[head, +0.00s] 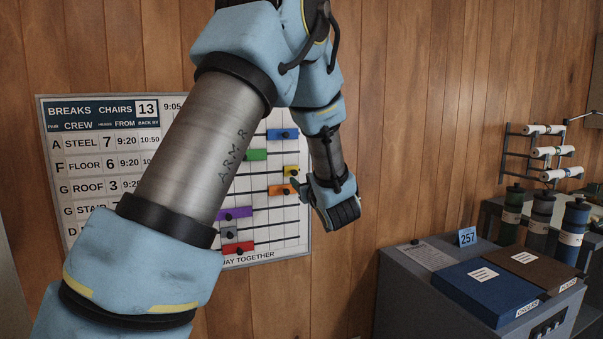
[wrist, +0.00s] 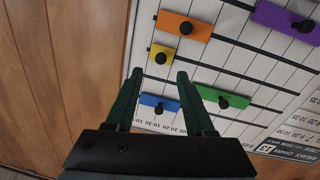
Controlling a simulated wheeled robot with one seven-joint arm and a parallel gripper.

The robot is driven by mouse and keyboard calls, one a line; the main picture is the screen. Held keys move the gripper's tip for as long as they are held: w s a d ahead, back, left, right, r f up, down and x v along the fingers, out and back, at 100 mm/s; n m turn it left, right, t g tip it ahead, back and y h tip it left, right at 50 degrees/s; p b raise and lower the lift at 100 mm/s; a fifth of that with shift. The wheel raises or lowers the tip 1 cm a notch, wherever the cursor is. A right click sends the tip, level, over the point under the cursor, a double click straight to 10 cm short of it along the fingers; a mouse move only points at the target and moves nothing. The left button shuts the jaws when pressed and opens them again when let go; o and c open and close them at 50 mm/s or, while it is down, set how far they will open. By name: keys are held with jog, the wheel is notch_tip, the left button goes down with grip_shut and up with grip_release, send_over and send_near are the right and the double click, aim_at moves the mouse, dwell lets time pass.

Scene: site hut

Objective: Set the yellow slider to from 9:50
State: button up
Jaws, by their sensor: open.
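The yellow slider (head: 291,171) is a small block with a black knob on a dark rail, near the right edge of the break board (head: 95,190). In the wrist view, where the board is upside down, the yellow slider (wrist: 161,57) lies just past my fingertips. My gripper (wrist: 160,76) is open and empty, its two green fingers spread apart. The blue slider (wrist: 155,99) shows between the fingers, and the green slider (wrist: 207,94) beside them. In the head view my gripper (head: 297,186) is near the board's right edge. My arm hides most time labels.
The orange slider (wrist: 183,25) is on the rail beside the yellow one. The purple slider (wrist: 283,17), grey slider (head: 229,233) and red slider (head: 238,248) sit further off. A grey cabinet (head: 400,292) with binders stands at the right. The wood wall beside the board is bare.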

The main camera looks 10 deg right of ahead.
aim_at(295, 174)
jog(key=w+p, duration=0.1)
jog(key=w, duration=0.2)
jog(key=w+p, duration=0.1)
jog(key=w, duration=0.2)
jog(key=shift+a+r, duration=0.1)
jog(key=shift+a, duration=0.1)
jog(key=shift+w+a, duration=0.1)
jog(key=shift+w, duration=0.75)
grip_shut()
dwell(0.4)
